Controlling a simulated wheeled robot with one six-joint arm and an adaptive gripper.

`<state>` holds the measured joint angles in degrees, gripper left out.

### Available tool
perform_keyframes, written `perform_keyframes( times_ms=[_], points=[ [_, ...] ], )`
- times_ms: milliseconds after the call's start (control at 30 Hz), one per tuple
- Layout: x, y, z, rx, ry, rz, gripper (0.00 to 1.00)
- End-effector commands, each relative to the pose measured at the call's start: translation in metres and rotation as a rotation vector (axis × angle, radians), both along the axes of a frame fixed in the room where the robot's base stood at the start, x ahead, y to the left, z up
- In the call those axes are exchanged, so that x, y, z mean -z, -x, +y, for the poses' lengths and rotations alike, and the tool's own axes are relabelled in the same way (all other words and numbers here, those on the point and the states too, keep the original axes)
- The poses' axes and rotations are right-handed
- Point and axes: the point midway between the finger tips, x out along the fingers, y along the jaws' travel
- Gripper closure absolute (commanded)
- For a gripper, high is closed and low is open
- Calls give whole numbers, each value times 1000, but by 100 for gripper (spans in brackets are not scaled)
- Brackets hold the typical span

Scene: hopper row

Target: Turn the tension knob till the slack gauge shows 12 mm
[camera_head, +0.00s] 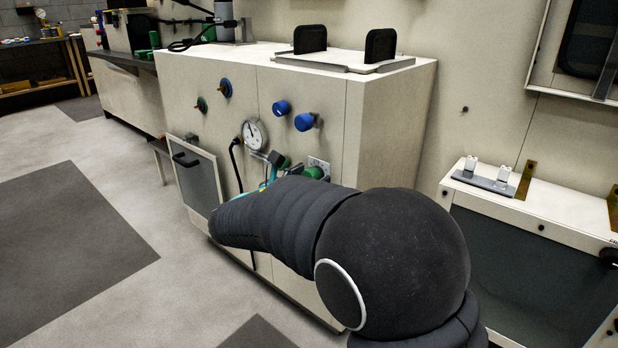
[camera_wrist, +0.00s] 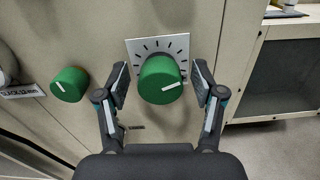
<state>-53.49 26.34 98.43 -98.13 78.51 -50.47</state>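A green knob (camera_wrist: 160,82) with a white pointer line sits on a white plate (camera_wrist: 178,44) with black tick marks. Its pointer is aimed to the right and slightly up. My gripper (camera_wrist: 160,88) is open, with one finger on each side of this knob and a gap on both sides. No name marking the tension knob is readable.
A second green knob (camera_wrist: 70,84), without a tick plate, is left of my gripper. Two blue knobs (camera_head: 281,108) (camera_head: 305,122) are higher on the cabinet (camera_head: 394,125). A black cable (camera_head: 236,163) hangs left of the gauge. A low cabinet (camera_head: 545,207) stands at the right.

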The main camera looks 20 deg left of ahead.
Motion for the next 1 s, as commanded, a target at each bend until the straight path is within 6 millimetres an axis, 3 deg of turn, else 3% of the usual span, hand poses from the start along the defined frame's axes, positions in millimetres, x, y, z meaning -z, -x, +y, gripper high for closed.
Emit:
perform_keyframes(
  times_ms=[333, 800, 1000],
  points=[
    [0, 10, 5, -3, 0, 0, 32],
    [0, 89, 38, -2, 0, 1, 32],
    [0, 107, 45, -1, 0, 0, 32]
  ],
)
